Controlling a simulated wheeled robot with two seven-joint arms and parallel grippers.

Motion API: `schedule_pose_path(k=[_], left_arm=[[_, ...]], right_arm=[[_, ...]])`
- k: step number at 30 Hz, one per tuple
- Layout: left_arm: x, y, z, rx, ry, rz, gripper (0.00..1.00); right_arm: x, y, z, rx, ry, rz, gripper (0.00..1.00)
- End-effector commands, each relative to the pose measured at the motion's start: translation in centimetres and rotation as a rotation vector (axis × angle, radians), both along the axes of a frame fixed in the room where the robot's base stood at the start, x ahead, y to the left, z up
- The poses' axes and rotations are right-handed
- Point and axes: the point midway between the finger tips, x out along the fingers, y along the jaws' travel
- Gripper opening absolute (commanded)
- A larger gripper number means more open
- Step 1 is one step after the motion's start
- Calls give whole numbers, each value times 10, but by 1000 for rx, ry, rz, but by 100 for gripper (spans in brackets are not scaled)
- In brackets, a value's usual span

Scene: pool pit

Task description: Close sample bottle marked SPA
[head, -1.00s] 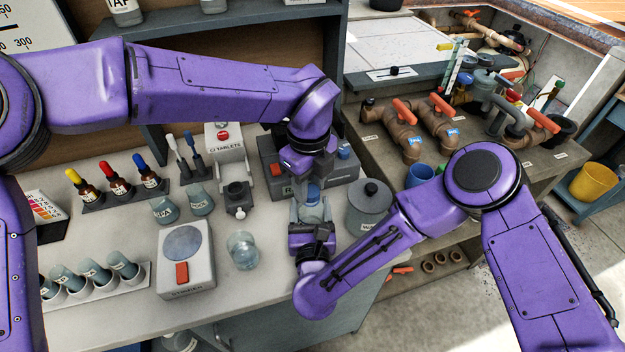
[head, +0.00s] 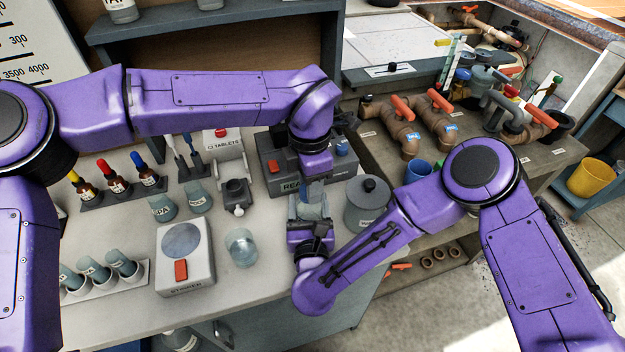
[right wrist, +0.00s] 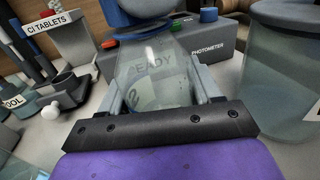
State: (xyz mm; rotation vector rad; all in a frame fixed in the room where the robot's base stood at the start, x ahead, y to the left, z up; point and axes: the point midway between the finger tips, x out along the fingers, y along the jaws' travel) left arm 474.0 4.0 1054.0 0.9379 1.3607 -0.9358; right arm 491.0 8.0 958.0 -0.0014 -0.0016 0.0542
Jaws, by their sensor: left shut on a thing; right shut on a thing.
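My right gripper (head: 310,226) is shut on a clear sample bottle (head: 311,208), held upright; the right wrist view shows the bottle (right wrist: 152,72) between its fingers. No SPA marking is readable on it. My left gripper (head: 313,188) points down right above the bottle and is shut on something. A rounded blue-grey piece (right wrist: 150,8) sits at the bottle's mouth at the top edge of the right wrist view, apparently the cap; whether it is seated cannot be told. A grey container marked SPA (head: 162,207) stands at left.
A photometer (head: 285,172) stands behind the bottle, and a grey lidded jar (head: 368,203) close on the right. A clear beaker (head: 241,247), a stirrer (head: 184,262) and a tablet dispenser (head: 236,195) are to the left. Dropper bottles (head: 115,183) stand further left.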

Motion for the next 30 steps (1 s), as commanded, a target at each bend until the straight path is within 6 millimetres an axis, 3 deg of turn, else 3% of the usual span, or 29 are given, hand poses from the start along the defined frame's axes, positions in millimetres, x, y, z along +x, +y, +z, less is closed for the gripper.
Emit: schedule_pose_path(k=[9, 15, 18, 22, 23, 25, 30], left_arm=[[1, 2, -1, 4, -4, -1018, 10], [1, 3, -1, 6, -4, -1592, 10], [1, 3, -1, 7, -5, -1753, 10], [1, 3, -1, 9, -6, -1743, 10], [1, 3, -1, 9, -6, -1743, 44], [1, 3, -1, 7, -5, -1742, 67], [-1, 3, -1, 4, -2, -1743, 68]], right_arm=[[-1, -2, -3, 0, 7, -5, 0], [-1, -2, -3, 0, 7, -5, 0], [-1, -2, -3, 0, 7, -5, 0], [-2, -2, -3, 0, 7, -4, 0], [-2, -2, -3, 0, 7, -4, 0], [-1, -2, -3, 0, 7, -3, 0], [-1, -2, -3, -1, 6, -3, 0]])
